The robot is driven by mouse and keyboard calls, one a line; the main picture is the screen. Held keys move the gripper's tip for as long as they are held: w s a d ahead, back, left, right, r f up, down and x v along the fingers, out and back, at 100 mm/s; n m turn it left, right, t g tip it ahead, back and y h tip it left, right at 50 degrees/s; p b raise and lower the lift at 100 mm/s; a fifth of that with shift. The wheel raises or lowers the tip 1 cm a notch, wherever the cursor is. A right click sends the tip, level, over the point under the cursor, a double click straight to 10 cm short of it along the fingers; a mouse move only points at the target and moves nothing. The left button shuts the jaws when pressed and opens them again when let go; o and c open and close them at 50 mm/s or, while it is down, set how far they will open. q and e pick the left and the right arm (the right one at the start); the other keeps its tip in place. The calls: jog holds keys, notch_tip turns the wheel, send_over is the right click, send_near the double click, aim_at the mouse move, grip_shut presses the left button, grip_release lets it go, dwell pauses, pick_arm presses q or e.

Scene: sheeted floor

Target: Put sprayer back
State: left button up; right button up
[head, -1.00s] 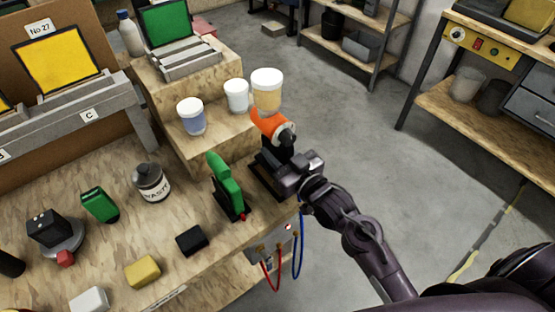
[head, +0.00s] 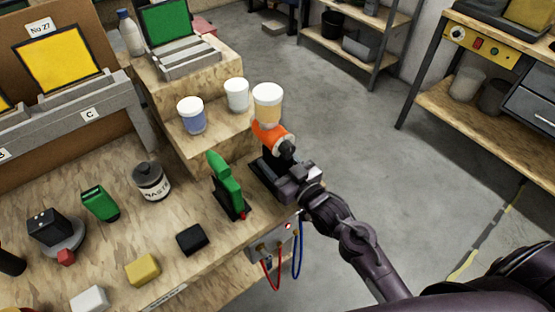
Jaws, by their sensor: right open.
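The orange sprayer (head: 270,136), with a white-lidded amber cup (head: 267,104) on top, stands at the bench's right edge. Its lower part is at a black holder (head: 266,177), largely hidden by my right gripper. I cannot tell if it is fully seated. My right gripper (head: 290,178) is open around or right beside the sprayer's handle; the fingertips are hard to make out. A green sprayer (head: 226,182) stands upright in a similar black holder just to the left. My left gripper is not in view.
On the wooden bench (head: 205,265) are a waste bottle (head: 151,181), a black block (head: 192,239) and a yellow block (head: 142,270). Two lidded jars (head: 191,115) stand on the step behind. A control box with red and blue cables (head: 272,250) hangs at the front edge.

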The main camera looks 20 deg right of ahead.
jog(key=shift+r, duration=0.1)
jog(key=shift+s+d, duration=0.1)
jog(key=shift+s, duration=0.15)
jog(key=b+v, duration=0.1)
jog(key=v, duration=1)
jog(key=shift+s+b, duration=0.25)
jog(key=shift+b, duration=0.1)
jog(key=shift+d, duration=0.1)
